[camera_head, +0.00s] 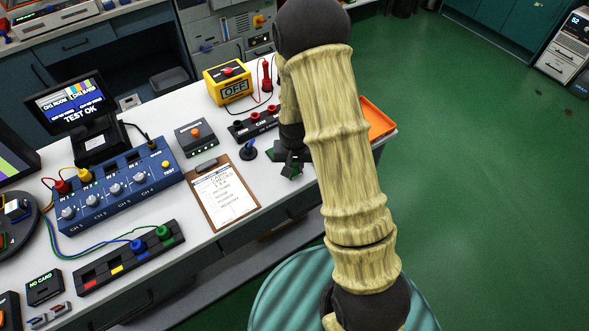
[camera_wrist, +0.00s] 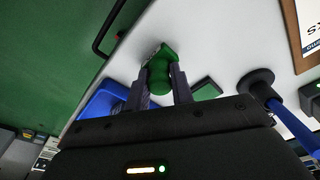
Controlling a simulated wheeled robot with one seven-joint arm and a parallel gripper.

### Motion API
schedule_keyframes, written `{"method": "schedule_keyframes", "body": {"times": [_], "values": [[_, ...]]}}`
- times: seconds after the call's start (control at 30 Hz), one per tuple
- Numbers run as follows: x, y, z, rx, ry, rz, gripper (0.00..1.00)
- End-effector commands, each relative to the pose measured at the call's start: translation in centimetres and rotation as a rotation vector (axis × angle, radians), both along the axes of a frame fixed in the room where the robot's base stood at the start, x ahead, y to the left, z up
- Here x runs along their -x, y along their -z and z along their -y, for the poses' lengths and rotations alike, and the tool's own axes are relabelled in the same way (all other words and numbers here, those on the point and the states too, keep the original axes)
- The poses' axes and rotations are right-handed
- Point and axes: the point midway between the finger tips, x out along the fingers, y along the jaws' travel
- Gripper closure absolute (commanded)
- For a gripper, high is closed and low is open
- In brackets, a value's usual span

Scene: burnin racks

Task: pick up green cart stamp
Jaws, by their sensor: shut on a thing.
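The green cart stamp (camera_wrist: 161,66) shows in the wrist view as a rounded green handle between two grey fingers. My gripper (camera_wrist: 160,84) is shut on it. The lower end of the stamp is hard to make out, so I cannot tell whether it touches the table. In the head view my gripper (camera_head: 291,165) is over the white table, right of the clipboard, and mostly hidden by my arm. A blue-handled stamp (camera_head: 249,150) stands close to its left; it also shows at the right of the wrist view (camera_wrist: 262,85).
The clipboard (camera_head: 222,195) lies left of the gripper. A black socket strip (camera_head: 252,125) and a yellow meter (camera_head: 228,83) stand behind. An orange tray (camera_head: 378,120) is partly hidden behind my arm. A dark green block (camera_wrist: 207,88) lies beside the held stamp. Green floor (camera_head: 490,200) is open at right.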

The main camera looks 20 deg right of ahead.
Motion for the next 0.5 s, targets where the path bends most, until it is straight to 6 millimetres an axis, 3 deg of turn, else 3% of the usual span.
{"method": "schedule_keyframes", "body": {"times": [0.27,0.5], "values": [[-0.1,-0.7,0.0,0.0,0.0,0.001,1.0],[-0.2,-4.2,0.0,0.0,0.0,0.006,1.0]]}}
